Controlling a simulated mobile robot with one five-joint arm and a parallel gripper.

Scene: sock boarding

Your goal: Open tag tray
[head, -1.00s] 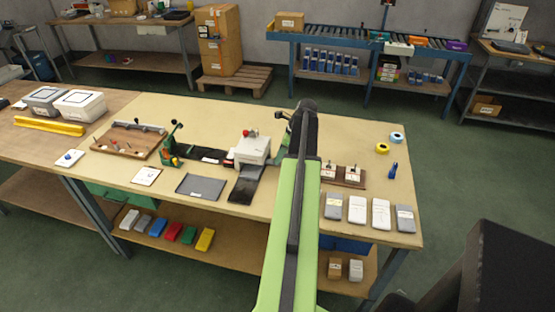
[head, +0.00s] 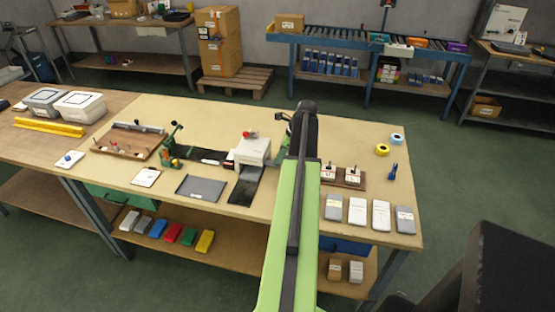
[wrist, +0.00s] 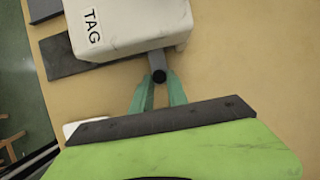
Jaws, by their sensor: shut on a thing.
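The tag tray is a white box marked TAG (wrist: 120,25) at the top of the wrist view. It also shows in the head view as a white box (head: 254,150) with a red knob on top, just left of my arm. A short grey cylindrical handle with a dark round end (wrist: 158,75) sticks out from the box's near side. My gripper (wrist: 158,86) has its green fingers on either side of this handle and is shut on it. In the head view my arm hides part of the gripper and the handle. I cannot see inside the box.
A wooden block with labelled pieces (head: 343,176) stands right of my arm. Several white and grey packs (head: 357,211) line the front right edge. The table's back is clear.

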